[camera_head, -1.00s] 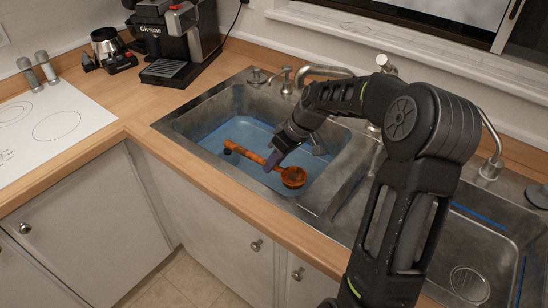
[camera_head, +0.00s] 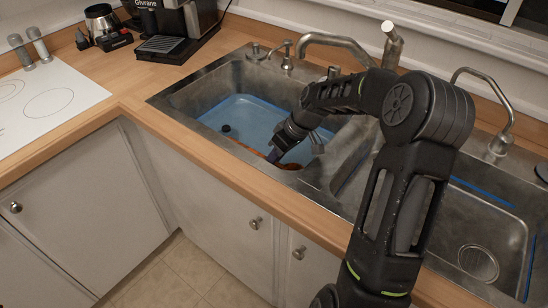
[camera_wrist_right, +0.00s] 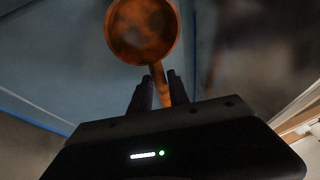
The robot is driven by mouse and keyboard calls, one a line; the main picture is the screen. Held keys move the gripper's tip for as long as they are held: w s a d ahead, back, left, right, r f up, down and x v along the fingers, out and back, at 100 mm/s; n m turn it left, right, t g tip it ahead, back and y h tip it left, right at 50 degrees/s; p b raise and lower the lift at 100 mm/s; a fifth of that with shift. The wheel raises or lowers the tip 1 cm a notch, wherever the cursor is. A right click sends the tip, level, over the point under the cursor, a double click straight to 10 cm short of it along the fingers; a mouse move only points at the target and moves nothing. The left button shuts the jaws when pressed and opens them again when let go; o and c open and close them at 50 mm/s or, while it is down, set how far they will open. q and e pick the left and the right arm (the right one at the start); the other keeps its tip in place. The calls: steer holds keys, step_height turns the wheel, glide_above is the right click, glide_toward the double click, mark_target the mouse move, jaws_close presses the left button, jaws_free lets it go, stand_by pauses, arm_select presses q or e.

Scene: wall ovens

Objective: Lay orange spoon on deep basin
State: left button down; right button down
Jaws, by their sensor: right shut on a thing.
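The orange spoon (camera_wrist_right: 142,32) shows in the right wrist view with its round bowl beyond my fingertips. Its handle runs between the two fingers of my right gripper (camera_wrist_right: 159,90), which is shut on it. In the head view the right gripper (camera_head: 273,157) points down inside the left sink basin (camera_head: 214,118), near its front wall. Only parts of the spoon (camera_head: 289,166) show there, low in the basin; the front rim and gripper hide the rest. I cannot tell if the spoon touches the floor. My left gripper is not in view.
A second basin (camera_head: 478,222) lies to the right, behind my arm. Faucets (camera_head: 336,40) stand along the back. A coffee machine (camera_head: 172,28) and a white hob (camera_head: 43,102) are on the wooden counter (camera_head: 128,88). A black drain (camera_head: 226,128) shows on the blue basin floor.

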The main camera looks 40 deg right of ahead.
steer(key=c, duration=1.2)
jaws_free()
steer(key=shift+o, duration=0.2)
steer(key=v, duration=0.8)
steer(key=shift+b, duration=0.3)
steer(key=shift+f, duration=0.1)
